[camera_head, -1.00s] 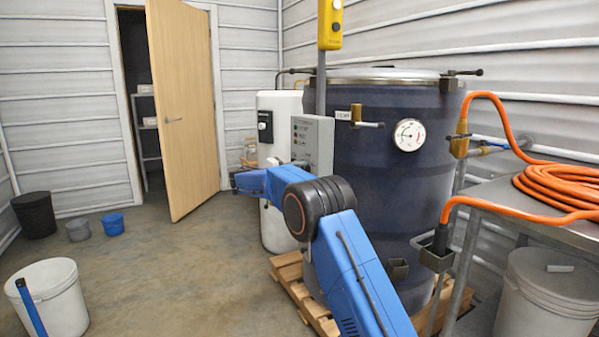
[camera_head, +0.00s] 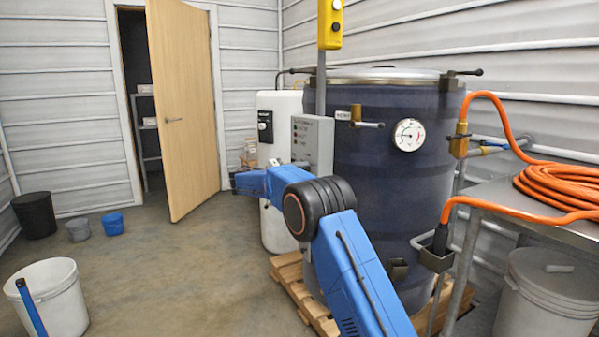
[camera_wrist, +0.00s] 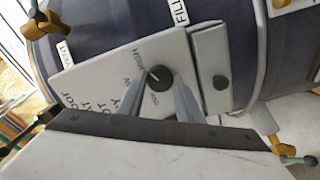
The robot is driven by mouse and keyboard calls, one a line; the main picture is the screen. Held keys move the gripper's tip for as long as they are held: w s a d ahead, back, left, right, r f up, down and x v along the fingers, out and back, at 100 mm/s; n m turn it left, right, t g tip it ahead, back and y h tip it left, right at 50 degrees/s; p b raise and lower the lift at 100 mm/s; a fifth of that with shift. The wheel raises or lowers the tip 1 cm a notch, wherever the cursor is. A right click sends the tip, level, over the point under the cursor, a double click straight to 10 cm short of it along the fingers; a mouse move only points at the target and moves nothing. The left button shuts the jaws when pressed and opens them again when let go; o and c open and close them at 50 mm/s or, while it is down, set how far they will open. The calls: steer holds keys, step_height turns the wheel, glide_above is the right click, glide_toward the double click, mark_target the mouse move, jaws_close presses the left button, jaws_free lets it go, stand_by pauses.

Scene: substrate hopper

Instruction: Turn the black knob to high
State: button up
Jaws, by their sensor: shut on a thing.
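The black knob (camera_wrist: 160,78) is on the face of a light grey control box (camera_wrist: 110,72) in the wrist view. Its white pointer line slants to the upper left, toward the printed HIGH label. My gripper (camera_wrist: 161,82) has one finger on each side of the knob and is shut on it. The fingers hide part of the lettering below the knob. In the head view the control box (camera_head: 312,143) hangs in front of the dark tank, and the knob cannot be made out there.
A second dark round knob (camera_wrist: 221,83) sits on the box's side part. The dark tank (camera_head: 375,180) with a gauge (camera_head: 408,135) stands close behind on a wooden pallet (camera_head: 290,272). An orange hose (camera_head: 560,185) lies on the right bench. The floor at left is mostly clear.

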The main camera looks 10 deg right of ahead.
steer(key=o, duration=1)
steer(key=shift+o, duration=0.2)
steer(key=v, duration=1.7)
steer(key=shift+a, duration=0.25)
